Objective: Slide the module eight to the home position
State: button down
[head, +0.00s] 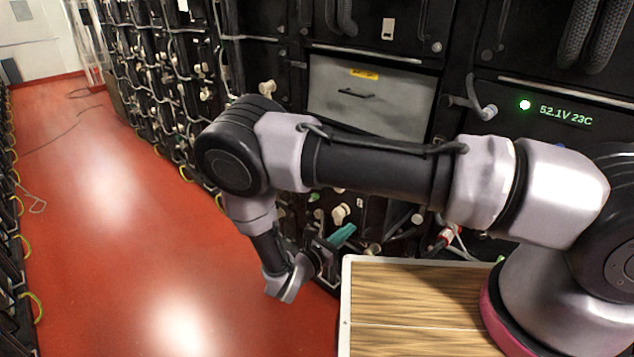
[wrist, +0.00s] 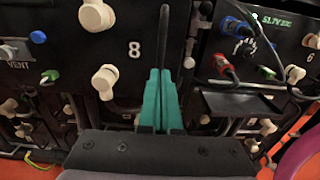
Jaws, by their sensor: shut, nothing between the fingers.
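Module eight, a black front marked 8 (wrist: 118,45), fills the upper middle of the wrist view, with cream knobs on its left part. A dark upright bar, probably its handle (wrist: 163,28), stands just beyond my fingertips; I cannot tell whether they touch it. My gripper (wrist: 160,76) has teal fingers, shut together with nothing between them, pointing at the module's right side. In the head view my gripper (head: 345,233) is low in front of the rack, beside the wooden top. Module eight's number cannot be made out there, and my arm hides part of the rack.
A wooden top with a pale rim (head: 346,300) is right of my gripper. Right of module eight, a panel with red and blue plugs (wrist: 222,62) and cables juts out. A grey drawer (head: 330,88) is above my arm. The red aisle floor (head: 110,210) at left is open.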

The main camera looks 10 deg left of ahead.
jog(key=shift+w+d, duration=0.3)
jog(key=shift+w, duration=0.15)
jog(key=shift+x, duration=9.45)
send_over(369, 228)
jog(key=shift+r, duration=0.1)
jog(key=s+d+r+m+g+y, duration=0.1)
jog(key=s+d+r+m+g, duration=0.1)
jog(key=d+r+m+g, duration=0.45)
jog(key=s+d+r+m+g+y, duration=0.1)
jog(key=d+r+m+g+y, duration=0.15)
jog(key=r+m, duration=0.7)
jog(key=s+d+r+m+g+y, duration=0.1)
jog(key=s+d+r+m+g, duration=0.3)
jog(key=r, duration=0.8)
jog(key=s+d+r+m+t+y, duration=0.1)
jog(key=s+r+m+t+y, duration=0.1)
jog(key=s+r+m, duration=0.2)
jog(key=s+d+r+m+t+y, duration=0.1)
jog(key=s+r+m+t+y, duration=0.1)
jog(key=r, duration=0.9)
jog(key=s+d+r+m+t+y, duration=0.1)
jog(key=s+r+m+t+y, duration=0.1)
jog(key=s+r+m+y, duration=0.2)
jog(key=s+r+m, duration=0.2)
jog(key=s+r, duration=0.1)
jog(key=r, duration=0.1)
jog(key=shift+s+m, duration=0.3)
